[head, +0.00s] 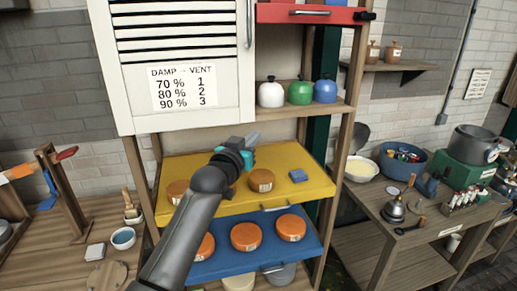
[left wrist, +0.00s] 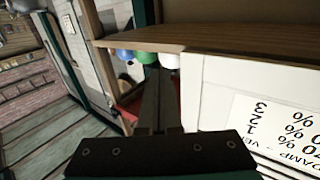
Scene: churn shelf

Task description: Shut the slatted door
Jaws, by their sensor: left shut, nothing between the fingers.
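The white slatted door (head: 190,58) hangs at the upper left of the shelf unit in the head view, with black slats above and a "DAMP – VENT" label below. A vertical handle (head: 249,22) is on its right edge. The door covers the left part of the upper bay, and the right part shows open. My left gripper (head: 253,138) is shut and empty, below the door's lower right corner and above the yellow shelf. In the left wrist view its fingers (left wrist: 158,98) point past the edge of the white door (left wrist: 222,88). My right gripper is out of view.
White, green and blue kettles (head: 299,92) stand on the open shelf right of the door. A red drawer (head: 300,15) is above them. The yellow tray (head: 290,159) and blue tray (head: 312,246) below hold orange rounds. A cluttered table (head: 440,222) stands at right.

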